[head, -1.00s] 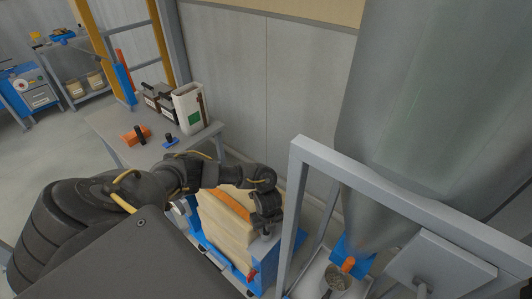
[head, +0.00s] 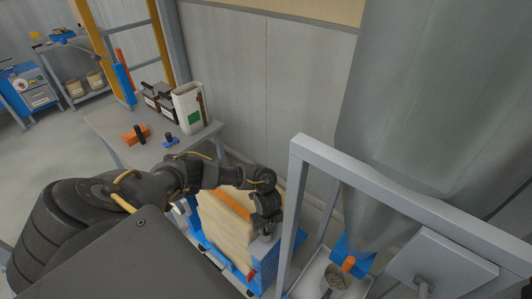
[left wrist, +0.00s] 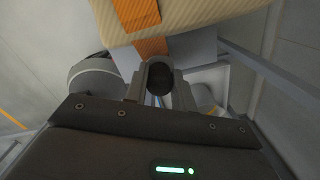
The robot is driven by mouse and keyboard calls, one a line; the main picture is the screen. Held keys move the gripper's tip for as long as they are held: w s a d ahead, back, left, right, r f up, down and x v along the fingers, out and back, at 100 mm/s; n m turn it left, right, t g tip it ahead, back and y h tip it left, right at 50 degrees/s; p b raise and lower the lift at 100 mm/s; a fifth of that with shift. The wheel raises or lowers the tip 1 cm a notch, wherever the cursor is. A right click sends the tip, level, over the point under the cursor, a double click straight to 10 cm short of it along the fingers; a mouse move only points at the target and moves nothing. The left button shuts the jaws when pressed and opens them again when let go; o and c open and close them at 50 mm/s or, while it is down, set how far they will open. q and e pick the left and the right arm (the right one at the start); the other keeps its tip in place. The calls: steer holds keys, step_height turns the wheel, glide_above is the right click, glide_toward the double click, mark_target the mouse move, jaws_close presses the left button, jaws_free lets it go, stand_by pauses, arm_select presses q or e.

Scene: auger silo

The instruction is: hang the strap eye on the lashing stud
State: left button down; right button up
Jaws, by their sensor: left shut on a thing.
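An orange strap (head: 232,203) lies over the pale sacks; in the left wrist view the strap (left wrist: 151,47) runs down to my jaws. My left gripper (head: 266,236) is low over the near right end of the sack load. In the left wrist view, my left gripper (left wrist: 156,94) is shut at the strap's end, with a dark round part (left wrist: 160,76) between the fingers. I take this to be the strap eye, but its opening is not clear. I cannot make out the lashing stud; the gripper or load may hide it. My right gripper is not in view.
The sacks (head: 222,228) sit on a blue cart (head: 287,245) beside the grey silo frame (head: 296,190). A grey table (head: 195,143) with containers stands behind. The silo (head: 400,110) and a scoop (head: 337,277) in a tray are at right.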

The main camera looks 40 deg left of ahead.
arm_select(q)
steer(key=shift+f+b, duration=0.9)
steer(key=shift+f, duration=0.45)
steer(key=c, duration=1.1)
jaws_free()
steer(key=r, duration=0.3)
steer(key=r+p, duration=0.1)
steer(key=r, duration=0.7)
steer(key=shift+s+d+p, duration=0.15)
steer(key=shift+d+p, duration=0.1)
steer(key=shift+p, duration=0.05)
steer(key=shift+f, duration=0.15)
